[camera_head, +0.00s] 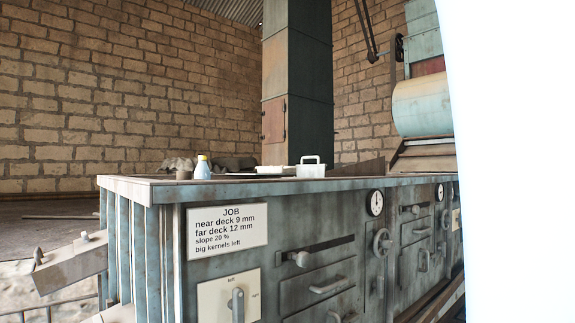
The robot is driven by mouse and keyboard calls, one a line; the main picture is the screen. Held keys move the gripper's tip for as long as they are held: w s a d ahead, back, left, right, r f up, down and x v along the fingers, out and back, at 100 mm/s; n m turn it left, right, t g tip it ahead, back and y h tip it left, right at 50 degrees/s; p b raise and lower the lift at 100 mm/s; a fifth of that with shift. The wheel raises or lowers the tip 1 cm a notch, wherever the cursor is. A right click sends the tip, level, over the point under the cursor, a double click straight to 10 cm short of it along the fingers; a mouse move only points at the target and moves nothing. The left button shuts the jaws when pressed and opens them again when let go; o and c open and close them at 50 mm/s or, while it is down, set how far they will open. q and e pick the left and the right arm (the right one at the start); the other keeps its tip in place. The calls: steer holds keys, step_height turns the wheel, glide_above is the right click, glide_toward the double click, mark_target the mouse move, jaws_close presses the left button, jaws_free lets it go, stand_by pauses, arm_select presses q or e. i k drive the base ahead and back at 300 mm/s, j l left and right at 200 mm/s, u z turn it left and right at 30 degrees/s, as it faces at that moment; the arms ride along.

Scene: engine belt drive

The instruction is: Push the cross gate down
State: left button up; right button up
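No part is labelled as the cross gate, and I cannot tell which one it is. The grey-blue machine cabinet (340,221) fills the lower middle of the head view. On its front, a knob (301,258) sits in a dark horizontal slot near its left end. Below and left, a grey lever handle (237,305) stands upright on a cream plate (210,300), partly cut off by the frame's lower edge. Neither of my grippers is in view.
A JOB sign (227,229) hangs above the lever plate. A round gauge (376,203) and a handwheel (382,241) are further right. A bottle (203,169) and a white handled container (311,168) stand on top. A bright white shape blocks the right side.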

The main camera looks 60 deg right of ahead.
mark_target(303, 171)
steer(key=z, duration=2.05)
steer(key=u, duration=0.9)
steer(key=i+l+u, duration=0.15)
steer(key=l+u, duration=0.25)
steer(key=i+l+u, duration=0.1)
steer(key=l+u, duration=0.35)
steer(key=l, duration=0.2)
steer(key=l+u, duration=0.4)
steer(key=l, duration=0.15)
